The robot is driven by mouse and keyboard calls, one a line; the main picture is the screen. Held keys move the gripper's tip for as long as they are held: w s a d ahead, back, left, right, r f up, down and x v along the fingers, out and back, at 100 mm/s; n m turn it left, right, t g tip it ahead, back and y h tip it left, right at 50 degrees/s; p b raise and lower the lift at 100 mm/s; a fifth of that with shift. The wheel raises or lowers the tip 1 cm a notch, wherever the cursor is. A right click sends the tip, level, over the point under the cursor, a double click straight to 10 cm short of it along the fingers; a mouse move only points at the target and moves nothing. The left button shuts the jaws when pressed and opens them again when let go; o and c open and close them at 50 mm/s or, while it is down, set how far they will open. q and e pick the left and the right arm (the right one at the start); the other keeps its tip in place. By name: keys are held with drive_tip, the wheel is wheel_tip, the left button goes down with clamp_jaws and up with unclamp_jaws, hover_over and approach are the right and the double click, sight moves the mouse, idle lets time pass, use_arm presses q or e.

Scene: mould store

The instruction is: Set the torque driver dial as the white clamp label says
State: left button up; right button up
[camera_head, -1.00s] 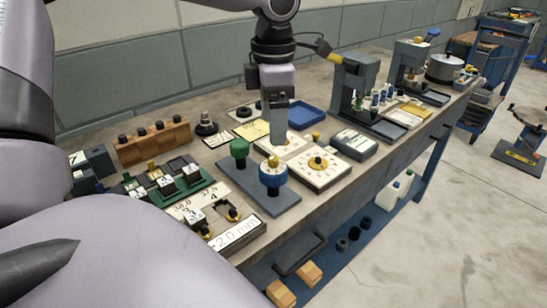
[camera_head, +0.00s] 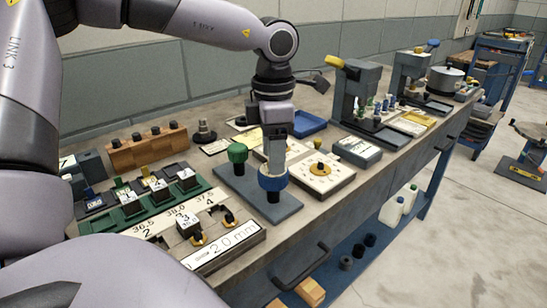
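My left gripper (camera_head: 274,168) points straight down from above at the blue-collared driver (camera_head: 272,184), which stands upright on a grey base plate (camera_head: 240,189). Its fingertips overlap the collar's top, and the driver's yellow top is hidden. I cannot tell whether the fingers grip it. A green-headed driver (camera_head: 238,153) stands just left on the same plate. A white square dial plate (camera_head: 342,178) with a yellow and black knob (camera_head: 319,169) lies to the right. A white label reading "2.0 mm" (camera_head: 224,246) is at the front edge. I cannot tell which label is the clamp's. My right gripper is not in view.
Several small clamp-like blocks sit on a green tray (camera_head: 125,215) at left. A wooden block with black knobs (camera_head: 148,150) is behind them. A grey box (camera_head: 358,152), a blue tray (camera_head: 306,123) and grey presses (camera_head: 352,95) are at right.

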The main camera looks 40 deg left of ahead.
use_arm(q)
drive_tip(key=c, duration=0.8)
drive_tip(key=shift+n, duration=0.3)
drive_tip(key=shift+f+n+b, duration=0.1)
drive_tip(key=shift+n+b, duration=0.85)
drive_tip(key=shift+n, duration=0.65)
